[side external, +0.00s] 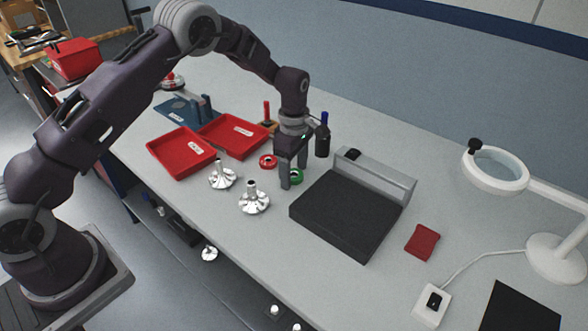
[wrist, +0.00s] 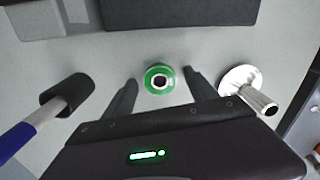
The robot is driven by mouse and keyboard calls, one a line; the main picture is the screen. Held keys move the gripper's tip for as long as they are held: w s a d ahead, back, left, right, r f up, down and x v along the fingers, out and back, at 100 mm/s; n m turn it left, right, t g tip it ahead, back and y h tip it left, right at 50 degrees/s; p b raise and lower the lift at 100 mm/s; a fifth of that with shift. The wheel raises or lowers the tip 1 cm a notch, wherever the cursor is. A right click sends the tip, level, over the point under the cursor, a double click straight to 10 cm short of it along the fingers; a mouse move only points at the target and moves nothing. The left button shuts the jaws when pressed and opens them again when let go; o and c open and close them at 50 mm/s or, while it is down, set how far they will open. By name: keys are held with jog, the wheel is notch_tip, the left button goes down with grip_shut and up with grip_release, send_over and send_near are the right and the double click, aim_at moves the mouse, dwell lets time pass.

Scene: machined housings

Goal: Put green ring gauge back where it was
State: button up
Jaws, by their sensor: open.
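The green ring gauge (side external: 296,176) lies flat on the grey table, left of the black plate. My gripper (side external: 291,180) is low over it, pointing down, with one finger partly hiding the ring in the side view. In the wrist view, the green ring gauge (wrist: 160,79) shows a dark centre hole and sits centred ahead of the two fingertips. My gripper (wrist: 161,80) is open there, with one finger on either side of the ring and clear gaps between. Whether the fingertips are level with the ring, I cannot tell.
A red ring (side external: 268,161) lies close by. Two silver flanged housings (side external: 254,199) (side external: 222,176) stand near the front edge. The black plate (side external: 345,215) is to the right. Red trays (side external: 181,152) (side external: 234,135) are to the left. A blue-handled tool (wrist: 50,112) shows beside my gripper.

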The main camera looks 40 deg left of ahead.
notch_tip(320, 180, up, 12)
jog(key=shift+r, duration=0.2)
jog(key=s+r+m+t, duration=0.3)
jog(key=s+r+m, duration=0.8)
jog(key=s+r, duration=0.75)
jog(key=s+f+m+t, duration=0.2)
jog(key=s+m, duration=0.7)
jog(key=s, duration=0.7)
jog(key=shift+s+a+f+t, duration=0.2)
jog(key=shift+f+t, duration=0.1)
jog(key=shift+f, duration=0.4)
